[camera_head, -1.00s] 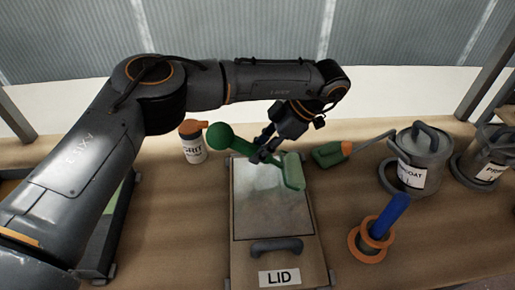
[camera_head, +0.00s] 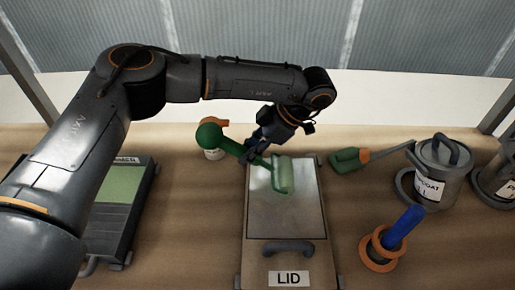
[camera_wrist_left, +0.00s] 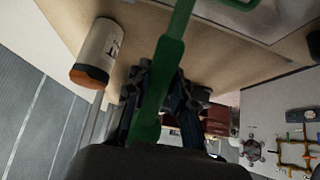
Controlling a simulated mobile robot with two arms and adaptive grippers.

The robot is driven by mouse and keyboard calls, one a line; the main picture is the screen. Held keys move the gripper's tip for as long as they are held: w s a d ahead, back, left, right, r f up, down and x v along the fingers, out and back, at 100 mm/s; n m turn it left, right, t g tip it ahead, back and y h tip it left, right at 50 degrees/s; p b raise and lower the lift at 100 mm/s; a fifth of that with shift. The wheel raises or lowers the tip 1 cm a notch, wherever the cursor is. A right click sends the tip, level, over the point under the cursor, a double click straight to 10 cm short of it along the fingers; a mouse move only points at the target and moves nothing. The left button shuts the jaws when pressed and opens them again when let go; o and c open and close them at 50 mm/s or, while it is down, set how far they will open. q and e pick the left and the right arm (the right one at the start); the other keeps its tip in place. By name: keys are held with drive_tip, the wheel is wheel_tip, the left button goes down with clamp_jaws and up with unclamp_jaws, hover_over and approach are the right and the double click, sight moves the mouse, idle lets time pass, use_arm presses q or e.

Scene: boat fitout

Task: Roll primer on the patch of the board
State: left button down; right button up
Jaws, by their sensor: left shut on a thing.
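My left gripper (camera_head: 260,148) is shut on the green handle of a roller (camera_head: 283,175). The green handle (camera_wrist_left: 157,85) also shows between the fingers in the left wrist view. The roller's pale green sleeve lies over the upper part of the board's grey patch (camera_head: 285,215); I cannot tell whether it touches. The patch is framed by a tan board marked LID (camera_head: 255,277), with a dark handle (camera_head: 287,248) at its near end. The patch looks mottled and shiny. My right gripper is out of view.
A green tray (camera_head: 118,195) stands left of the board. An orange-capped white bottle (camera_head: 212,154) is behind, partly hidden by the roller handle. To the right are a green-handled tool (camera_head: 345,160), a blue-handled tool in an orange ring (camera_head: 402,228) and a lidded grey pot (camera_head: 441,165).

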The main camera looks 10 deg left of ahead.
sight(216, 146)
use_arm(q)
drive_tip(key=shift+s+a+r, duration=0.1)
drive_tip(key=shift+s+a, duration=0.05)
drive_tip(key=shift+a, duration=0.55)
drive_tip(key=shift+s+a, duration=0.15)
drive_tip(key=shift+a, duration=0.5)
drive_tip(key=a, duration=0.2)
drive_tip(key=s+a, duration=0.1)
drive_tip(key=a, duration=0.1)
drive_tip(key=shift+a+p, duration=0.3)
drive_tip(key=shift+a, duration=0.1)
drive_tip(key=shift+r+p, duration=0.45)
drive_tip(key=shift+r, duration=0.25)
